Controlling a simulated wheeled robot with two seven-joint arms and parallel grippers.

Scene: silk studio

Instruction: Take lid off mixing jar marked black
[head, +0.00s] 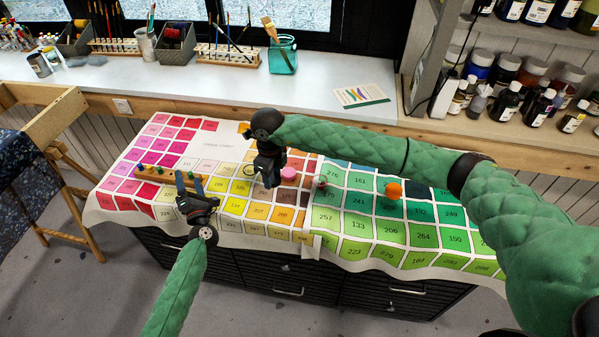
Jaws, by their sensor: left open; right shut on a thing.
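My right gripper (269,178) points down over the left-middle of the colour-chart cloth (340,220). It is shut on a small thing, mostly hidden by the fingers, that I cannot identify. A pink round piece (289,173) is just right of it. A small clear round piece with a reddish rim (321,181) and an orange ball-like piece (393,190) are further right. A pale ring shape (249,170) is just left of the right gripper. No black marking is readable on any of them. My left gripper (189,181) is open and empty, low beside a wooden rack.
The wooden rack (150,172) with small coloured tops lies on the cloth's left side. A white counter (225,83) behind holds brush racks and a teal jar (283,56). Shelves of paint bottles (508,100) stand at right. The cloth's front right is clear.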

